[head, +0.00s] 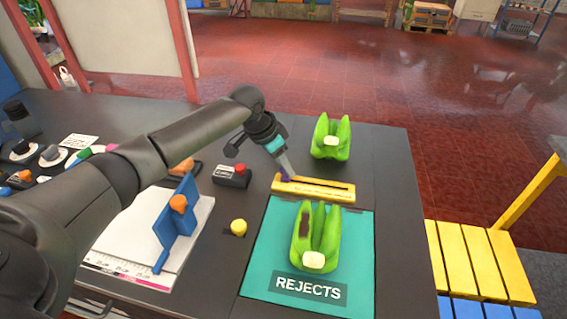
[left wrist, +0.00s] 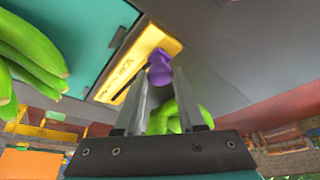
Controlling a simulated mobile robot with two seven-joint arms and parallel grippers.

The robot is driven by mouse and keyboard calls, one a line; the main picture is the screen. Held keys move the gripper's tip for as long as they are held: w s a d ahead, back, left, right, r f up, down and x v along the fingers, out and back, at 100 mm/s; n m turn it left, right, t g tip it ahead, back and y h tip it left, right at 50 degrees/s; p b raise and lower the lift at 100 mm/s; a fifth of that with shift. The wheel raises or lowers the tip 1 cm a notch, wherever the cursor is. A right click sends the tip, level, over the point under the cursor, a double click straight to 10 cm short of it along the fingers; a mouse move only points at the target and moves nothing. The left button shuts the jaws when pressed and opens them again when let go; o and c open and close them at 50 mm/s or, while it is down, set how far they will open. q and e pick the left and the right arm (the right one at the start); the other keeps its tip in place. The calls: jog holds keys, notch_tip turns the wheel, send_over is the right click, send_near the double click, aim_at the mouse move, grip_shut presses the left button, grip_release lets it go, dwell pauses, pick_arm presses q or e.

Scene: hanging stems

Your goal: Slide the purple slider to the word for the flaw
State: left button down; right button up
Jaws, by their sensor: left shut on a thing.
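The purple slider (head: 286,177) sits near the left end of the slot in the yellow plate (head: 313,194). Its purple knob (left wrist: 160,70) also shows in the left wrist view, between the fingertips. My left gripper (head: 285,168) reaches down from above and is shut on the knob. Dark words run along the plate's front strip, too small to read. A green banana bunch (head: 329,238) stands on the teal REJECTS mat (head: 262,250); its left finger has a dark brown patch. My right gripper is not in view.
A second green bunch (head: 331,137) stands behind the plate. A red-button box (head: 232,176) and a yellow button (head: 238,227) lie to the left. A blue upright fixture (head: 176,225) stands on a white board. The dark table right of the plate is clear.

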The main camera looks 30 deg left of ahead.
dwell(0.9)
pick_arm(q)
jog(key=d+p, duration=0.1)
jog(key=d, duration=0.1)
jog(key=w+d+p, duration=0.1)
jog(key=d, duration=0.1)
jog(key=shift+d+r, duration=0.1)
jog(key=shift+d, duration=0.05)
jog(key=shift+w+d, duration=0.15)
jog(key=shift+d, duration=0.15)
jog(key=c, duration=0.5)
grip_release()
